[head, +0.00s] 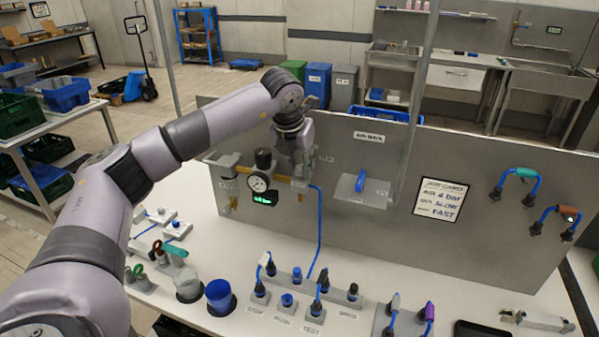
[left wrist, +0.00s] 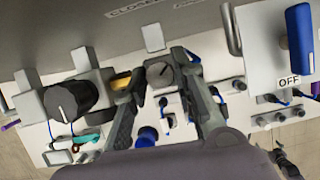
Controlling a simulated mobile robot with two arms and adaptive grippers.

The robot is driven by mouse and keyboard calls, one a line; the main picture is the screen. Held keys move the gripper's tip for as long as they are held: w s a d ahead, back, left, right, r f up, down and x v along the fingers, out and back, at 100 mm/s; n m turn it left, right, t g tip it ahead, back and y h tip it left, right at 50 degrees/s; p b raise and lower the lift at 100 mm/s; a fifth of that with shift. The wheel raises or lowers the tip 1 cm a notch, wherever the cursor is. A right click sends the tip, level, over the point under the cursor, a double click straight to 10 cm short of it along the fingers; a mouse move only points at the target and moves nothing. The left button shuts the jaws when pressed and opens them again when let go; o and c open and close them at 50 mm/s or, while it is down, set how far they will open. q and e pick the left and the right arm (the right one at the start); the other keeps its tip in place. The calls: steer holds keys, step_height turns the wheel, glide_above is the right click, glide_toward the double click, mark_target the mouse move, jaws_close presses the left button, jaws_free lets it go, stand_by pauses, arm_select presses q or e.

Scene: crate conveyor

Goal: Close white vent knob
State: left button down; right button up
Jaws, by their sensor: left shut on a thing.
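In the head view the left gripper (head: 300,172) is at the panel, just right of the pressure gauge (head: 259,183). It hides most of the knob there. A label partly reading "CLOSED" (left wrist: 132,8) is on the panel near the knob. My right gripper is not in view.
A black regulator knob (head: 263,158) is close on the left. A blue lever (head: 361,182) marked AIR MAIN is on the right. A blue hose (head: 319,235) runs down to the fittings on the white bench (head: 225,264). Two cups stand at the front left.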

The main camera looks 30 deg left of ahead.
arm_select(q)
steer(key=n+y+b, duration=0.1)
steer(key=n, duration=0.1)
steer(key=n+b, duration=0.1)
steer(key=n, duration=0.1)
steer(key=shift+w+d+n+g+y, duration=0.1)
steer(key=shift+d+n+g+y, duration=0.05)
steer(key=shift+n+g+y, duration=0.2)
steer(key=shift+w+r+n+g+y+b, duration=0.1)
steer(key=shift+n+g+y+b, duration=0.35)
steer(key=shift+n, duration=0.8)
steer(key=shift+n+g+y+b, duration=0.3)
steer(key=shift+n+b, duration=0.1)
steer(key=shift+n, duration=0.8)
steer(key=c, duration=1.3)
jaws_free()
